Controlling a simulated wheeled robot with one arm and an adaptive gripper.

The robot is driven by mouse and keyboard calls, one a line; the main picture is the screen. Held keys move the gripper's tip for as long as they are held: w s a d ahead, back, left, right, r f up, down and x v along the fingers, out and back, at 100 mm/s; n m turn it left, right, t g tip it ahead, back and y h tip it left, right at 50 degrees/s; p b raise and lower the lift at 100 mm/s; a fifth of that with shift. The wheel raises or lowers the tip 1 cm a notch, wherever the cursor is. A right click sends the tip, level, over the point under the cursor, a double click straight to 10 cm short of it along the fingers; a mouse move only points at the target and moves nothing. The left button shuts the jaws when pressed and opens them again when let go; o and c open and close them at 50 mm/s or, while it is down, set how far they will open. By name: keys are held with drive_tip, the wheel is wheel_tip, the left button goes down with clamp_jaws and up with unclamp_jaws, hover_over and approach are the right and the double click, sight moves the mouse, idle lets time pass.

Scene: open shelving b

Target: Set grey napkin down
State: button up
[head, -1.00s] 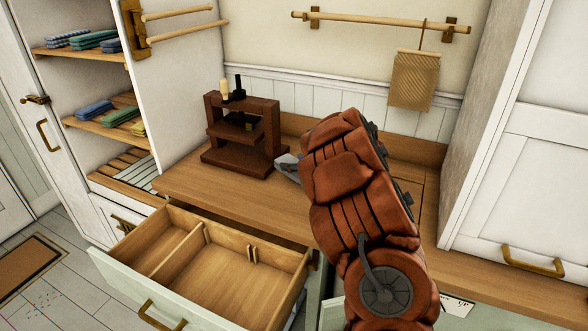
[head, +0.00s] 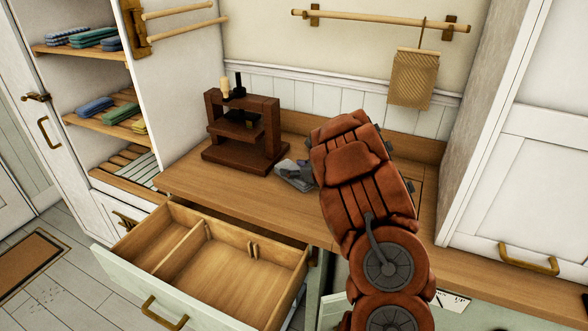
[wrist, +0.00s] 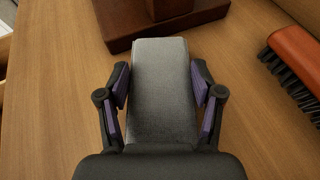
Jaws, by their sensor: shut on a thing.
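The grey napkin (wrist: 163,85) is a folded, flat oblong between the fingers of my gripper (wrist: 162,100) in the wrist view. The purple pads are on either side of it and my gripper is shut on it. Below it is the wooden counter top (wrist: 55,100); I cannot tell whether the napkin touches the wood. In the head view the napkin (head: 292,174) shows as a small grey patch beside my gripper (head: 303,178), near the dark wooden stand. My arm hides part of the counter there.
The dark wooden stand (head: 243,135) is just beyond the napkin. A brush (wrist: 295,65) with dark bristles lies to the right in the wrist view. An open drawer (head: 225,268) with dividers juts out below the counter. Shelves with folded cloths (head: 95,107) are at left.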

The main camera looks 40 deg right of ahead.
drive_tip(key=shift+f, duration=0.1)
drive_tip(key=o, duration=1.2)
drive_tip(key=shift+r+p, duration=0.25)
drive_tip(key=shift+p, duration=0.05)
drive_tip(key=shift+s, duration=0.2)
drive_tip(key=b+v, duration=0.3)
drive_tip(key=v, duration=0.7)
drive_tip(key=shift+d+f, duration=0.15)
drive_tip(key=shift+f, duration=0.05)
drive_tip(key=shift+b+v, duration=0.3)
drive_tip(key=shift+v, duration=0.55)
